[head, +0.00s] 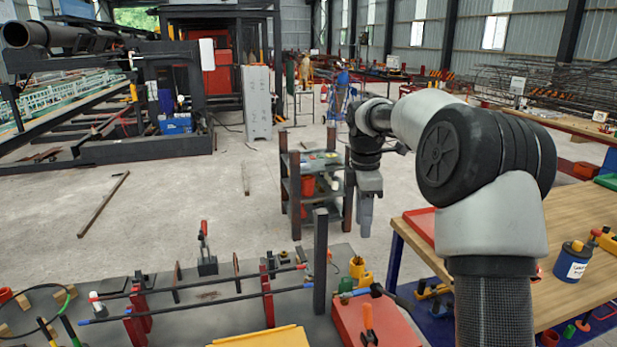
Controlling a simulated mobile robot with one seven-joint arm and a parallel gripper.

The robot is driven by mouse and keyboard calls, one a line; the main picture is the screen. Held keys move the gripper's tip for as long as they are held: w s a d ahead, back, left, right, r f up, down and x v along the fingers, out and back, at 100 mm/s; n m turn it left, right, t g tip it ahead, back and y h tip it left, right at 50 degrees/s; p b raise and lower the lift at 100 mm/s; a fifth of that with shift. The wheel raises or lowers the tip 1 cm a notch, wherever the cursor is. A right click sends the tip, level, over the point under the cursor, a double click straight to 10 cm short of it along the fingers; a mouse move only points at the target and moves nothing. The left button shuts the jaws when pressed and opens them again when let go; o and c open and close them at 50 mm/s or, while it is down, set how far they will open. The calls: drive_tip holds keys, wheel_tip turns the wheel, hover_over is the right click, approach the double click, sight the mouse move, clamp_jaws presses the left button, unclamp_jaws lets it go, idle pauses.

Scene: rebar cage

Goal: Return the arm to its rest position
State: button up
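My gripper (366,222) hangs from my arm right of the middle of the head view, pointing down. It is above the floor gap between the grey bench and the wooden table. The fingers look close together, but the view is too small to tell whether they are open or shut. I see nothing held below them. My arm rises at the right, bends at a large dark joint and reaches forward and left to the wrist.
The grey workbench (215,312) in front carries rods on red supports, a dark upright post (320,262) and a red box (375,322). A wooden table (580,235) stands right, near my arm. A shelf cart (315,187) stands behind the gripper. The floor at left is mostly clear.

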drive_tip(key=s+a+r+m+t+p, duration=0.1)
drive_tip(key=s+a+r+m, duration=0.1)
drive_tip(key=s+r+m, duration=0.5)
drive_tip(key=s+a+r+m+t+p, duration=0.15)
drive_tip(key=s+r, duration=0.35)
drive_tip(key=s, duration=0.7)
drive_tip(key=s+f+m+t, duration=0.1)
drive_tip(key=s+f+m, duration=0.1)
drive_tip(key=s+m, duration=0.2)
drive_tip(key=s+a+f+m+t, duration=0.1)
drive_tip(key=s+m, duration=0.4)
drive_tip(key=s, duration=0.6)
drive_tip(key=shift+s+f+y, duration=0.2)
drive_tip(key=shift+f+y, duration=0.1)
drive_tip(key=shift+f, duration=0.05)
drive_tip(key=shift+d, duration=0.1)
